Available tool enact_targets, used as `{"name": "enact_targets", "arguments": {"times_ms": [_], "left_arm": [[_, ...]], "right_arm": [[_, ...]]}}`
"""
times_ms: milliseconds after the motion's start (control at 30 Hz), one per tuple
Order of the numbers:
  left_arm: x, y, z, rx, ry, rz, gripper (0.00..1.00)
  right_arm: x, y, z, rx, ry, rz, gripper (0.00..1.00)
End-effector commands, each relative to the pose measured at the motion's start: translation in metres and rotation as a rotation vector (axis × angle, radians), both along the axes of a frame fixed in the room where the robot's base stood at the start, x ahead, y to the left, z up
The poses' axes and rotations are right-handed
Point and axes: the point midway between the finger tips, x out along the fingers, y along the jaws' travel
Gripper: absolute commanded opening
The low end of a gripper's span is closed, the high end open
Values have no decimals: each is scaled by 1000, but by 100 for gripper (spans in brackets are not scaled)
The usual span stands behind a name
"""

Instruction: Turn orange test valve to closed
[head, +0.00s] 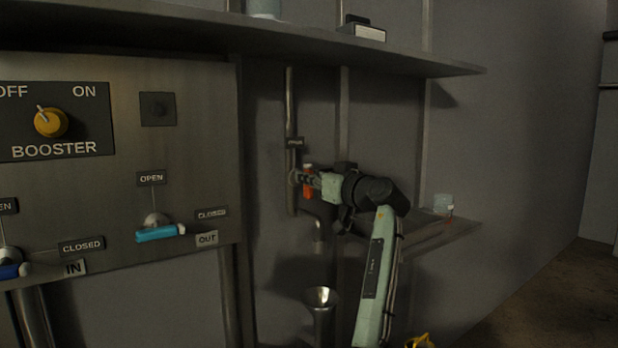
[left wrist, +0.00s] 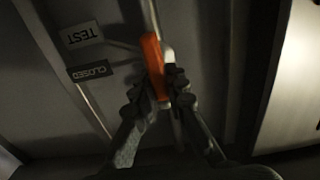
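The orange test valve handle (head: 308,182) is on a thin vertical pipe (head: 291,110) right of the panel. In the left wrist view the orange handle (left wrist: 154,66) lies nearly along the pipe, slightly tilted. My left gripper (head: 305,181) is at the handle; in the left wrist view its two fingers (left wrist: 162,88) are on either side of the handle's lower part and look closed on it. The TEST label (left wrist: 81,35) and CLOSED label (left wrist: 90,71) show upside down left of the handle. The fingers partly hide the handle. My right gripper is not in view.
A panel at left carries a yellow booster knob (head: 50,122) and blue-handled valves, one with a light blue handle (head: 160,233). A shelf (head: 300,45) runs above. A metal funnel (head: 320,298) stands below. A small side shelf (head: 440,232) holds a cup (head: 443,203).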

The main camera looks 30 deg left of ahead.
Motion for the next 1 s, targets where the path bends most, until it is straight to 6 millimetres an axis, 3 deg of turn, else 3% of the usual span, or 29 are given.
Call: {"name": "enact_targets", "arguments": {"times_ms": [500, 1000], "left_arm": [[1, -1, 1, 24, 61, 0, 0], [5, -2, 1, 179, 438, 0, 0]], "right_arm": [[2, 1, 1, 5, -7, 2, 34], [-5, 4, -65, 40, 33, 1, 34]]}}
